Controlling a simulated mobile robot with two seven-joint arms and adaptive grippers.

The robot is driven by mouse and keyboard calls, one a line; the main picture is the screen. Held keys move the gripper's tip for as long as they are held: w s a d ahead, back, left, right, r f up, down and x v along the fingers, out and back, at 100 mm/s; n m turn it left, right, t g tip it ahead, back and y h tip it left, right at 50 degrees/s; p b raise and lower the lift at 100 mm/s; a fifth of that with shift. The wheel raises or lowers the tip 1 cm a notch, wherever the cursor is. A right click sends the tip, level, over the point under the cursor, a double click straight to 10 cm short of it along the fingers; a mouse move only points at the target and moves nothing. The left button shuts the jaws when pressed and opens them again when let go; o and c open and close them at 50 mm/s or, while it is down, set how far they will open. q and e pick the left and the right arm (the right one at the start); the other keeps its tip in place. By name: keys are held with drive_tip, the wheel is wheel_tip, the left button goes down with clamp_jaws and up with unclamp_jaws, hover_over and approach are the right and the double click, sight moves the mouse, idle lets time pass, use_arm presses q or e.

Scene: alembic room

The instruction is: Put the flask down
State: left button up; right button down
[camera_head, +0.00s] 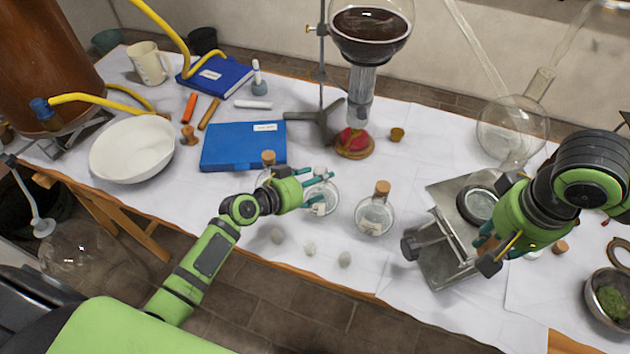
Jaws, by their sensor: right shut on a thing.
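My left gripper (318,190) is over the table with its teal fingers spread on either side of a small clear round flask (321,197). I cannot tell whether they press on it. A corked round flask (268,158) is partly hidden behind this gripper. Another corked flask (375,215) stands upright and free to its right. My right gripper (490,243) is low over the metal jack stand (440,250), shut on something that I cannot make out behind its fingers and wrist. A large clear round flask (512,128) with a slanting neck is behind my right arm.
A retort stand (322,115) carries a big flask of dark liquid (371,28). A blue book (240,147) and white bowl (132,150) lie left. Several small pale lumps (309,248) lie near the front edge. A bowl of green matter (612,300) is far right.

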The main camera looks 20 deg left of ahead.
use_arm(q)
drive_tip(key=shift+r, duration=0.15)
use_arm(e)
drive_tip(key=shift+r, duration=0.15)
drive_tip(key=shift+f+b, duration=0.8)
drive_tip(key=shift+f, duration=0.25)
use_arm(q)
drive_tip(key=v, duration=1.2)
drive_tip(key=shift+d, duration=0.1)
drive_tip(key=shift+r+p, duration=0.55)
use_arm(e)
drive_tip(key=shift+r, duration=2.05)
